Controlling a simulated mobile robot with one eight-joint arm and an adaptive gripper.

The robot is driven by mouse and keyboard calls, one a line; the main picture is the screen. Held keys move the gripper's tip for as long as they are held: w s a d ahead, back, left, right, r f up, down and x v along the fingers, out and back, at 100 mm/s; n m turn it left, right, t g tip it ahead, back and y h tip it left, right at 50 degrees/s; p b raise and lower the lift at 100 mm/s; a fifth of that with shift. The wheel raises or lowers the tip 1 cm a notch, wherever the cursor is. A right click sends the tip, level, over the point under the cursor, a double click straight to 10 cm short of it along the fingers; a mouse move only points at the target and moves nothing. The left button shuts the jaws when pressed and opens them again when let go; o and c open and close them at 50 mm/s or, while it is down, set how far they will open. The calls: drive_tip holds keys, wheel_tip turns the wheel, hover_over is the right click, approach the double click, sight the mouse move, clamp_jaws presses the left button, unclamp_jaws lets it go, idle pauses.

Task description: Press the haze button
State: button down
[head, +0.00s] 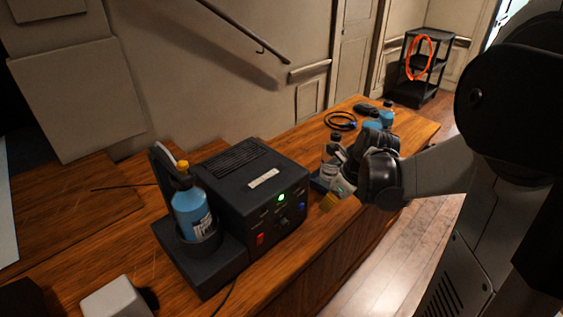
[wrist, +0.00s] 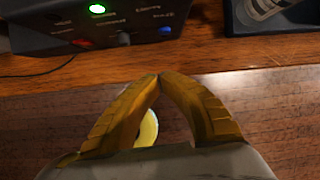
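The black machine (head: 235,192) stands on the wooden desk, its control panel facing my gripper. The panel has a lit green button (head: 281,197), a red switch (head: 260,239) and a blue button (head: 302,205). The wrist view shows green (wrist: 97,8), red (wrist: 83,43) and blue (wrist: 166,30) controls at the top, with a dark knob (wrist: 123,38). Their small labels are too blurred to tell which is haze. My gripper (head: 328,203) is right of the panel, apart from it. Its yellow fingertips (wrist: 160,76) meet, with no object pinched between the tips.
A blue bottle (head: 191,212) stands in a black holder left of the machine. A white box (head: 116,300) lies at the front left. A coiled cable (head: 341,121) lies farther back. A yellow round shape (wrist: 148,128) shows between my fingers.

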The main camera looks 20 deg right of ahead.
sight(302, 207)
drive_tip(key=shift+w+d+f+m, duration=0.1)
drive_tip(key=shift+d+m, duration=0.3)
drive_tip(key=shift+d, duration=0.05)
drive_tip(key=w+a+f+b, duration=0.2)
drive_tip(key=w+f+b, duration=0.3)
drive_tip(key=w+f, duration=0.2)
drive_tip(key=shift+w+a+f+b, duration=0.15)
drive_tip(key=shift+a+f+b, duration=0.15)
drive_tip(key=shift+f, duration=0.85)
